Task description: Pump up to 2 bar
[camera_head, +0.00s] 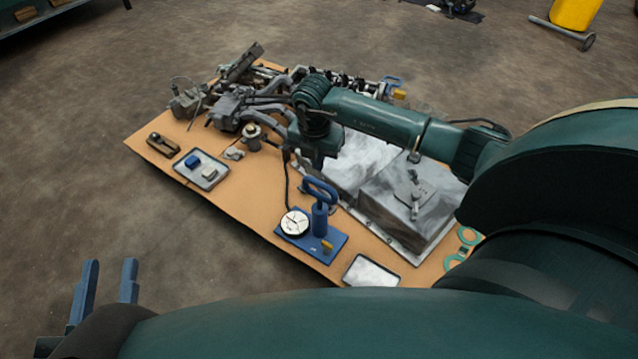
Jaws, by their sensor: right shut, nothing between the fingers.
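A blue hand pump (320,221) stands upright on a blue base plate at the near edge of the board. Its loop handle (321,190) is at the top. A round white gauge (294,223) sits on the left of the base; its reading is too small to tell. A small yellow part (327,246) is at the front of the base. A dark hose (287,180) runs up from near the gauge. My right gripper (318,160) is shut and empty, above and behind the handle, apart from it. My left gripper (107,282) is open and empty at lower left, away from the board.
The tan board (235,213) carries a grey tray (201,169) with blue and pale blocks, grey machine parts at the back, a large metal block (405,205), a pale tray (371,271) and green rings (468,236). My arm covers the bottom. Floor at left is clear.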

